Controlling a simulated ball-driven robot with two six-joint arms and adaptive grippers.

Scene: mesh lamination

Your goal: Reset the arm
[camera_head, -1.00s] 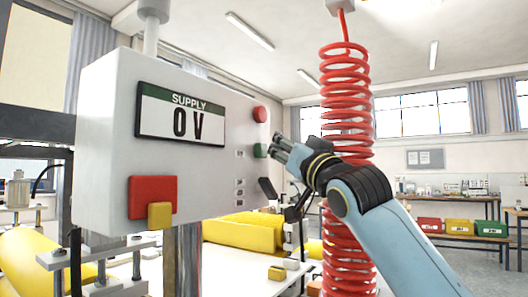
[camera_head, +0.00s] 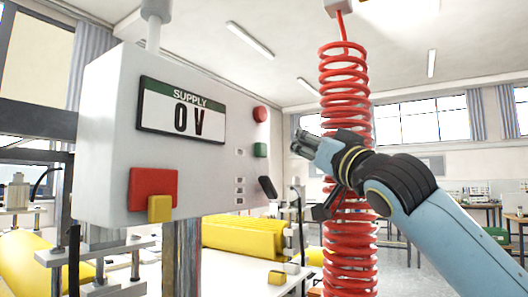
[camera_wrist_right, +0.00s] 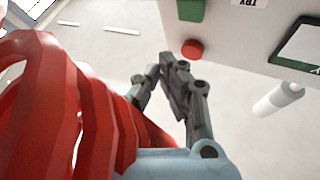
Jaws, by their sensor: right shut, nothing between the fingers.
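My right gripper (camera_head: 304,143) is shut and empty, in front of the red coiled hose. It is apart from the grey supply box, to the right of its side panel. In the right wrist view its fingers (camera_wrist_right: 168,62) are together with nothing between them. The supply box (camera_head: 105,130) has a display (camera_head: 182,112) reading "SUPPLY 0 V". Its side carries a red button (camera_head: 260,114) above a green button (camera_head: 261,150). The red button (camera_wrist_right: 192,49) and green button (camera_wrist_right: 191,8) also show in the right wrist view. My left gripper is not in view.
The red coiled hose (camera_head: 346,75) hangs close to my right gripper and forearm. A red block (camera_head: 153,188) and a yellow block (camera_head: 159,209) are on the box front. Yellow rolls (camera_head: 240,236) lie on a white table below. Benches stand at the back right.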

